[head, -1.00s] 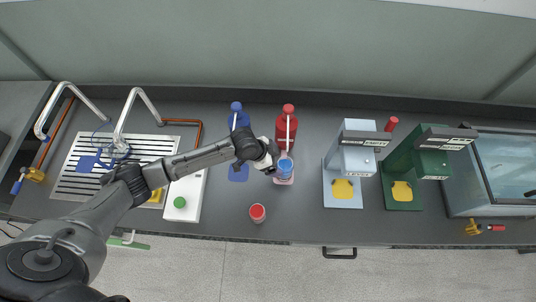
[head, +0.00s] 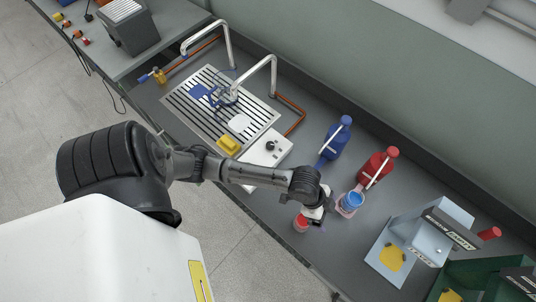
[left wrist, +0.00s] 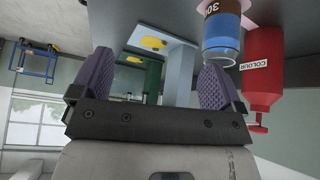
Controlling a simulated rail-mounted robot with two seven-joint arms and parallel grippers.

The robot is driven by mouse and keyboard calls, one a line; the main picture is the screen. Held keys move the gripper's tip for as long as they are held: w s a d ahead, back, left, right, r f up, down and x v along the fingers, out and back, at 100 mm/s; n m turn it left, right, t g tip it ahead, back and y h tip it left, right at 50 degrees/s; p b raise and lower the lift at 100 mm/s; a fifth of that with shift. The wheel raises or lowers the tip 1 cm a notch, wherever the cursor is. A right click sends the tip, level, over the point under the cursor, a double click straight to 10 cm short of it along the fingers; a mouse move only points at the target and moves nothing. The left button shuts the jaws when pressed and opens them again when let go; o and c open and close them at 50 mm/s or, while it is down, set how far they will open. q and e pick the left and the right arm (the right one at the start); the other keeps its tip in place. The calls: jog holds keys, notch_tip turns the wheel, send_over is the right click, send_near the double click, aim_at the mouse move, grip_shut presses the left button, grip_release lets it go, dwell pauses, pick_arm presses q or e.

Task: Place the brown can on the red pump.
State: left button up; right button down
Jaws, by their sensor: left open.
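The red pump (head: 377,168) is a red bottle with a red handle, also in the left wrist view (left wrist: 262,75). A can with a blue top (head: 351,202) stands at its foot on the pink pad (head: 341,212). In the left wrist view this can (left wrist: 221,27) shows a brown part with a "30" label above a blue band, picture inverted; it appears to rest on the pink pad. My left gripper (head: 322,214) is open and empty, just apart from the can on its front-left side. Its purple fingers (left wrist: 156,85) have nothing between them. My right gripper is not in view.
A red-topped can (head: 301,223) stands close to my left gripper, near the counter's front edge. A blue pump (head: 335,138) stands left of the red one. A light-blue machine (head: 430,225) and a green machine (head: 485,280) stand to the right. The sink (head: 222,105) lies left.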

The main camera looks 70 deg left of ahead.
pick_arm(q)
jog(key=s, duration=0.2)
jog(key=s+n, duration=0.1)
jog(key=s, duration=0.1)
jog(key=s+a+n+y, duration=0.1)
jog(key=s, duration=0.1)
jog(key=shift+s+r, duration=0.4)
jog(key=s+a+r+n+y, duration=0.2)
jog(key=s+a+n, duration=0.3)
jog(key=s, duration=0.5)
jog(key=shift+a+g+y, duration=0.3)
jog(key=shift+a+y, duration=0.5)
jog(key=shift+y, duration=0.1)
jog(key=shift+f, duration=0.1)
